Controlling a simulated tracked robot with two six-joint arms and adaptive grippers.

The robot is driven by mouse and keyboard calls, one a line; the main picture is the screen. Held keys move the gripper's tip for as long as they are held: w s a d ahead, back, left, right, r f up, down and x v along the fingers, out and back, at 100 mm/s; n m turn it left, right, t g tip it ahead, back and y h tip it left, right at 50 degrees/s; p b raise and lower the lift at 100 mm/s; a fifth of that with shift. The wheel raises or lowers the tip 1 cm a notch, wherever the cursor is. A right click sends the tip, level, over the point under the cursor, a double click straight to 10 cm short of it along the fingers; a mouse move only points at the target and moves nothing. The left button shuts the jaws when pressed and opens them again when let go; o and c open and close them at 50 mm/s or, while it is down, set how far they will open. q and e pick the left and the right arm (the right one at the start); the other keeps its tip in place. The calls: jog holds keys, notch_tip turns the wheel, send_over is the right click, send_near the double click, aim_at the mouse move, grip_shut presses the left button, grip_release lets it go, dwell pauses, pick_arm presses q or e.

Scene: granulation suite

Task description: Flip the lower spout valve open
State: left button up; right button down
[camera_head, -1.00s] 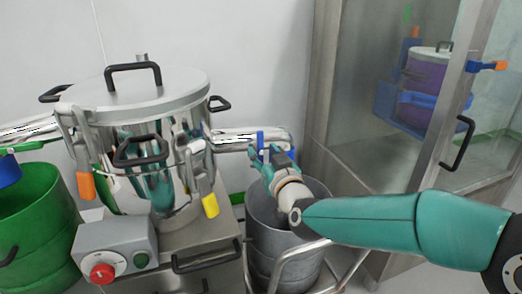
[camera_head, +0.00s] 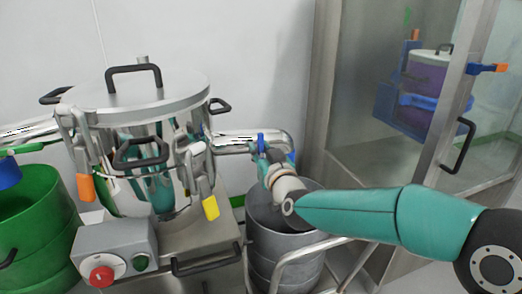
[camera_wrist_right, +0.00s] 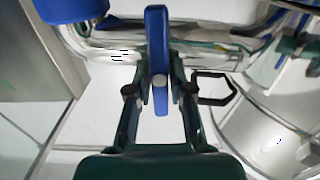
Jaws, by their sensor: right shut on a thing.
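The blue valve handle (camera_head: 261,142) stands upright on the steel spout (camera_head: 232,144) at the right side of the steel vessel (camera_head: 135,135). My right gripper (camera_head: 264,160) is at the spout's end. In the right wrist view, its two fingers (camera_wrist_right: 158,88) are shut on the blue handle (camera_wrist_right: 157,35), one on each side. The spout (camera_wrist_right: 115,35) runs crosswise behind the handle there. The gripper and wrist hide the spout's outlet in the head view. My left gripper is not in view.
A steel drum (camera_head: 290,265) stands below the spout, within a rail (camera_head: 300,250). A control box (camera_head: 115,250) with a red button is at front left. Green bins (camera_head: 35,225) stand at left. A glass-fronted cabinet (camera_head: 400,140) is at right.

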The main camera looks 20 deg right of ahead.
jog(key=shift+n, duration=0.3)
jog(key=n+p, duration=0.1)
jog(key=n, duration=0.2)
jog(key=shift+a+n+p, duration=0.25)
jog(key=shift+n+p, duration=0.05)
jog(key=shift+p, duration=0.1)
jog(key=shift+a+f+n+p, duration=0.2)
jog(key=shift+n+p, duration=0.35)
jog(key=shift+n, duration=1.75)
jog(key=shift+a+f+n+p, duration=0.1)
jog(key=shift+f+n+p, duration=0.35)
jog(key=shift+n, duration=1.85)
jog(key=shift+a+f+n+p, duration=0.15)
jog(key=shift+n+p, duration=0.55)
jog(key=shift+n, duration=1.6)
jog(key=shift+s, duration=0.1)
jog(key=c, duration=1.1)
grip_release()
jog(key=shift+o, duration=0.3)
jog(key=shift+r, duration=0.1)
